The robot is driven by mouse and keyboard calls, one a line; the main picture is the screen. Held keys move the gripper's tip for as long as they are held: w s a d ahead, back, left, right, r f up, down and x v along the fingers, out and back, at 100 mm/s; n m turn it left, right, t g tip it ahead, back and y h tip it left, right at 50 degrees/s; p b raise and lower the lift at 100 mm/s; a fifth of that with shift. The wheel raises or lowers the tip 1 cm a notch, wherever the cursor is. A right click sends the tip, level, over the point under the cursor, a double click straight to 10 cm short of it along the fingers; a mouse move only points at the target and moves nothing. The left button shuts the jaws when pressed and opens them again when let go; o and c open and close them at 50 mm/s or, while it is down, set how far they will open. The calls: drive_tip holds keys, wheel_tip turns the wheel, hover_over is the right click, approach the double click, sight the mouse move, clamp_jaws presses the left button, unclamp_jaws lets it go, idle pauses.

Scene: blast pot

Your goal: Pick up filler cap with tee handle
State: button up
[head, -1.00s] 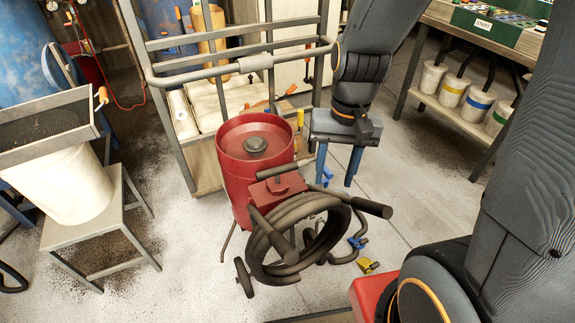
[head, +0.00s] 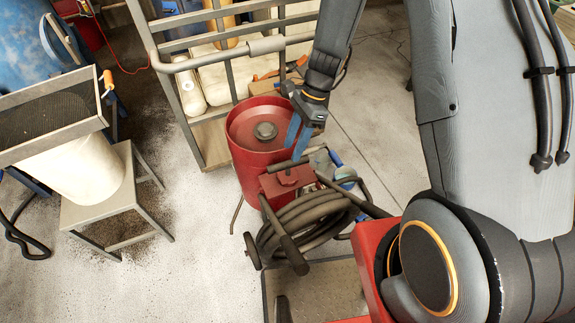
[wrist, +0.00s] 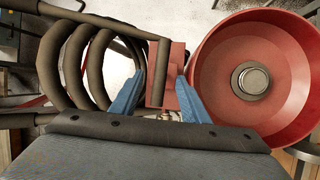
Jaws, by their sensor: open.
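A dark bar like a tee handle (head: 287,165) sits at a red block (head: 285,182) on the front of the red pot (head: 243,172). I cannot tell for sure that it is the filler cap. A round dark plug (head: 265,131) sits in the middle of the pot's dished top; in the wrist view it is a metal disc in a dark ring (wrist: 252,80). My gripper (head: 298,133) is open and empty, pointing down by the right rim of the pot. In the wrist view its blue fingers (wrist: 160,95) appear on either side of the red block (wrist: 172,78) and dark bar.
A coiled dark hose (head: 305,225) and cart handles stand in front of the pot. A metal rack (head: 170,90) with a rail is behind it. A sieve tray (head: 50,120) over a white bucket (head: 88,170) stands on a stool at left. Floor between is clear.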

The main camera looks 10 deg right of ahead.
sight(289, 161)
drive_tip(key=shift+d+p+x, duration=0.15)
drive_tip(key=shift+p+x, duration=0.45)
drive_tip(key=shift+x, duration=0.85)
drive_tip(key=shift+d+p+x, duration=0.1)
drive_tip(key=shift+p+x, duration=0.45)
drive_tip(key=shift+x, duration=0.9)
drive_tip(key=shift+w+f, duration=0.1)
drive_tip(key=shift+w, duration=0.05)
clamp_jaws()
